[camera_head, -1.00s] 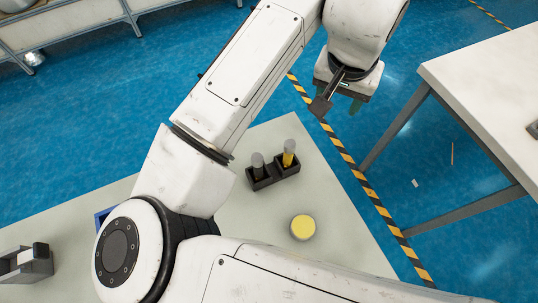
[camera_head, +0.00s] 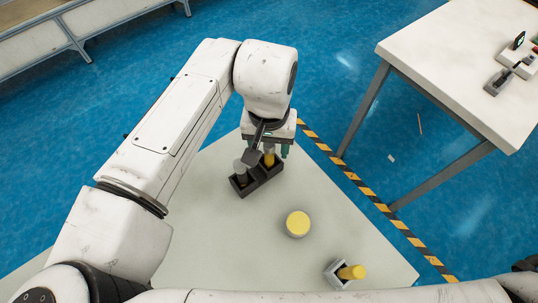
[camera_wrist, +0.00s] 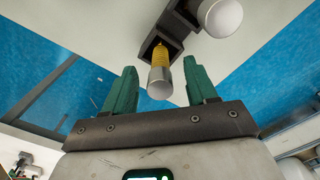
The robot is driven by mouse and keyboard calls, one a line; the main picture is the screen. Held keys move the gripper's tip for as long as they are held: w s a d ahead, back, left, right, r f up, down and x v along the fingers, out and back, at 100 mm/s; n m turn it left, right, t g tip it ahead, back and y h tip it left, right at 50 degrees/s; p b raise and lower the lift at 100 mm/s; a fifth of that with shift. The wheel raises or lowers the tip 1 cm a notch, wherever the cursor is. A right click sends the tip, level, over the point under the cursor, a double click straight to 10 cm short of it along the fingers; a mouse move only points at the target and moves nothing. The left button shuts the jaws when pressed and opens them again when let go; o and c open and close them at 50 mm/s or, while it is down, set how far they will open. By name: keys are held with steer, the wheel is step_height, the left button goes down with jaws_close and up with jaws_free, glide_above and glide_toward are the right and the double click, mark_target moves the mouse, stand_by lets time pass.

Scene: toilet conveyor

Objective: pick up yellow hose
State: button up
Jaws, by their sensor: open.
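The yellow hose (camera_head: 269,159) stands upright in one socket of a dark two-socket holder (camera_head: 262,183) on the pale table. In the wrist view the ribbed yellow hose (camera_wrist: 160,56) has a light grey end facing the camera. My gripper (camera_head: 270,152) is over the holder and partly hides the hose in the head view. In the wrist view its two green fingers (camera_wrist: 161,68) are open, one on each side of the hose's end. I see no finger closed on it.
A grey-topped piece (camera_head: 240,168) stands in the other socket, close beside the hose. A round yellow-topped object (camera_head: 298,223) and a small holder with a yellow cylinder (camera_head: 351,272) are on the table. A white table (camera_head: 455,65) stands at right beyond a striped floor line.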

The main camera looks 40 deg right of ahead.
steer(key=shift+f, duration=1.5)
jaws_close()
